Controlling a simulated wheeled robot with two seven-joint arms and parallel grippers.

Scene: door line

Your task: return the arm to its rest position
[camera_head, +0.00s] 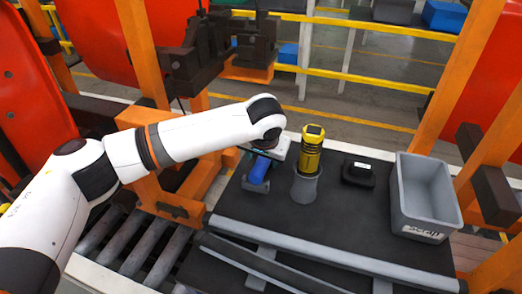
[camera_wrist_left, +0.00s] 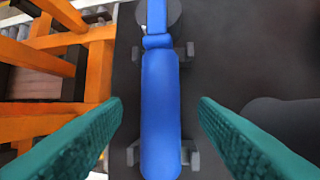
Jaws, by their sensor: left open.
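My left arm comes in from the left in the head view, its hand (camera_head: 270,147) just above a blue-handled tool (camera_head: 259,171) on the dark work table (camera_head: 330,226). In the left wrist view my left gripper (camera_wrist_left: 159,103) is open, with green ridged fingers on either side of the blue handle (camera_wrist_left: 160,112) and a gap on both sides. The handle rests on a small grey cradle (camera_wrist_left: 190,152). The hand partly hides the tool's far end in the head view. My right gripper is not in view.
A yellow and black tool (camera_head: 311,150) stands upright in a grey cup (camera_head: 304,187). A black device (camera_head: 358,172) and a grey bin (camera_head: 425,198) are to its right. Orange frames (camera_head: 155,140) stand close on the left. The table's front middle is clear.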

